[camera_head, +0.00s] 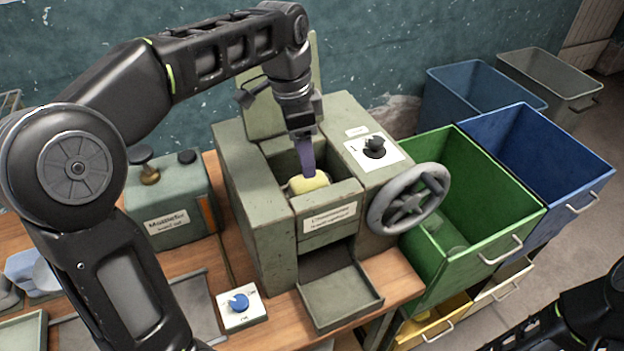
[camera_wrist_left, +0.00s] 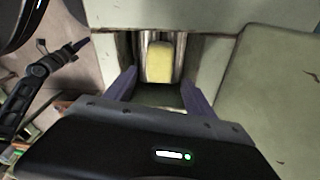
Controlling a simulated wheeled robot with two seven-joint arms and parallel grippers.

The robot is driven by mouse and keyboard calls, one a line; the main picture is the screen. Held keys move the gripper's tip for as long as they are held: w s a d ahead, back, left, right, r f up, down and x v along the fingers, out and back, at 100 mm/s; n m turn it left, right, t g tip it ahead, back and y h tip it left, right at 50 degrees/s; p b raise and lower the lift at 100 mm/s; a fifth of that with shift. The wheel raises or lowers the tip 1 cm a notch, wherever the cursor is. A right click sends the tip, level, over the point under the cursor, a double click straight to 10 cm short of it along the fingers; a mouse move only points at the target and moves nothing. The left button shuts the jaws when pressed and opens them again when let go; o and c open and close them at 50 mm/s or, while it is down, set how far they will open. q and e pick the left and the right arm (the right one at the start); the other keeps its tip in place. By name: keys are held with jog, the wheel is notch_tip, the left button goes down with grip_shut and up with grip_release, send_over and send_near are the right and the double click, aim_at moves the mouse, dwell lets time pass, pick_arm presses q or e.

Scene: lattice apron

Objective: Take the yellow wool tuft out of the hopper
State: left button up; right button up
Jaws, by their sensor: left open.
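The yellow wool tuft (camera_head: 309,183) lies inside the hopper (camera_head: 331,205) of the grey-green machine. It also shows in the left wrist view (camera_wrist_left: 159,62), in front of shiny metal rollers (camera_wrist_left: 152,38). My left gripper (camera_head: 306,168) points down into the hopper, its purple fingers right above the tuft in the head view. In the left wrist view the fingers (camera_wrist_left: 158,84) are apart, one on each side, with the tuft beyond and between them. I cannot tell whether they touch it.
A grey handwheel (camera_head: 408,199) and a black knob (camera_head: 375,146) are on the machine's right side. An open tray (camera_head: 342,302) juts out at its front, near a blue knob (camera_head: 238,302). Green (camera_head: 492,229) and blue (camera_head: 562,163) bins stand to the right.

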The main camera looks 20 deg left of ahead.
aim_at(309, 186)
pick_arm(q)
jog(key=shift+w+d+f, duration=0.1)
jog(key=shift+w+f, duration=0.05)
jog(key=shift+f, duration=1.2)
jog(key=f+b, duration=0.4)
jog(key=f, duration=0.1)
jog(key=shift+w+d+f, duration=0.1)
jog(key=shift+d+f, duration=0.05)
jog(key=shift+d, duration=0.05)
jog(key=shift+c, duration=0.4)
jog(key=c, duration=1)
